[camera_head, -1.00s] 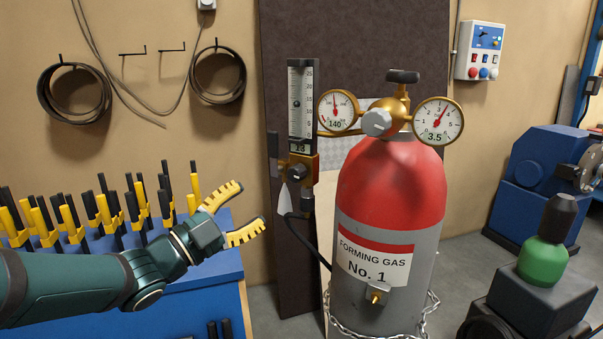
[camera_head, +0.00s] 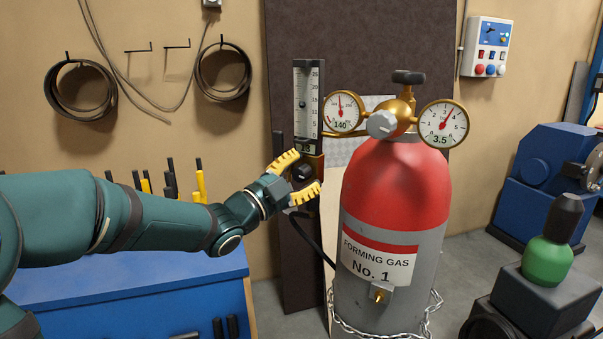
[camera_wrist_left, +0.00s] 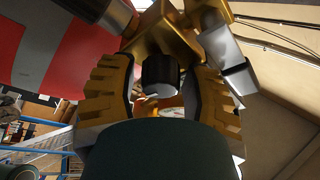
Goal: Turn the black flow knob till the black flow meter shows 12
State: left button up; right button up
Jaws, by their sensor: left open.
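The black flow meter (camera_head: 306,92) stands upright left of the gas cylinder, with a scale from 0 to 25. Its small ball sits between 10 and 15. The little number window (camera_head: 306,149) below the scale looks like 13, but is hard to read. The black flow knob (camera_head: 302,172) is under that window; it also shows in the left wrist view (camera_wrist_left: 160,74). My left gripper (camera_head: 297,177) is open, its yellow fingers on either side of the knob. In the wrist view gaps show between knob and fingers. My right gripper is not in view.
The red and grey gas cylinder (camera_head: 395,205), chained, stands close to the right of the meter, with two round gauges (camera_head: 344,111) (camera_head: 443,124) on top. A dark hose (camera_head: 312,243) runs below the knob. A blue bench (camera_head: 130,275) is at the lower left.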

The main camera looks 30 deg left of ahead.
pick_arm(q)
grip_shut()
jog(key=shift+n+b, duration=0.3)
jog(key=shift+b, duration=0.25)
jog(key=shift+n+t+y+b, duration=0.3)
jog(key=shift+n+b, duration=0.25)
jog(key=shift+n, duration=0.05)
jog(key=shift+r, duration=0.1)
grip_release()
